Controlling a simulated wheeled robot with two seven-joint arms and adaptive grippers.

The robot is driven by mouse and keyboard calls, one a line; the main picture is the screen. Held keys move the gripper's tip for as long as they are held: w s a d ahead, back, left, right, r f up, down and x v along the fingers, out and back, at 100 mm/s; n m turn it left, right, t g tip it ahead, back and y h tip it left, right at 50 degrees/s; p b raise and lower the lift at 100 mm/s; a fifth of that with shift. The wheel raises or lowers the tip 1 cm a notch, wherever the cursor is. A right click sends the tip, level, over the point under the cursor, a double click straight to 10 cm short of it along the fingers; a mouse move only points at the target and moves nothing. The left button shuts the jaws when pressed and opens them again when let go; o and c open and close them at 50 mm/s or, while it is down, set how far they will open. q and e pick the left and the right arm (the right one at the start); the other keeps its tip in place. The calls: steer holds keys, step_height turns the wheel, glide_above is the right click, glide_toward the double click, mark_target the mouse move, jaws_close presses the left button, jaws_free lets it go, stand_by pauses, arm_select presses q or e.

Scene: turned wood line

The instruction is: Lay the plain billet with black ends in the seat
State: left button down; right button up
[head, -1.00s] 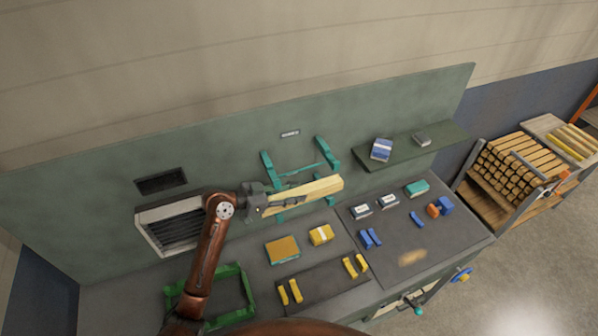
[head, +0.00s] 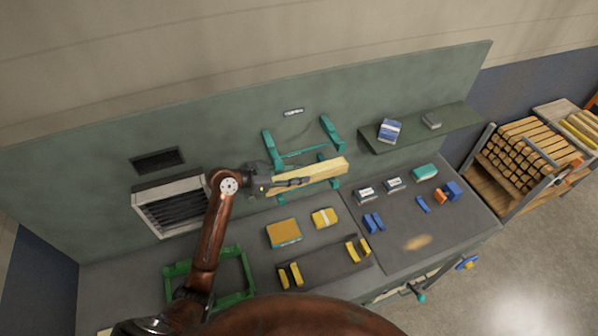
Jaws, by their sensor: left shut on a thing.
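My left gripper (head: 296,182) is shut on a pale, plain wooden billet (head: 328,171). The billet lies nearly level, its free end to the right and tipped slightly up in the picture. No black ends can be made out; the gripper hides its left part. Behind the billet, teal brackets (head: 333,133) stick out from the green back panel, with a small label above them. The billet overlaps their lower part in the picture; I cannot tell whether it touches them. Which fixture is the seat is not clear. My right gripper is not in view.
On the bench stand a green frame (head: 247,283), yellow blocks (head: 284,276), a yellow-and-white box (head: 325,217) and several blue pieces (head: 372,222). A shelf (head: 410,133) holds two boxes. A rack of square billets (head: 527,160) stands at the right.

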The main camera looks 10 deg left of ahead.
arm_select(q)
steer(key=shift+w+f+b, duration=0.15)
steer(key=shift+f+b, duration=0.15)
steer(key=shift+f, duration=0.4)
steer(key=shift+r, duration=0.1)
steer(key=c, duration=1.8)
jaws_free()
steer(key=shift+c, duration=0.2)
steer(key=o, duration=0.5)
steer(key=v, duration=1.2)
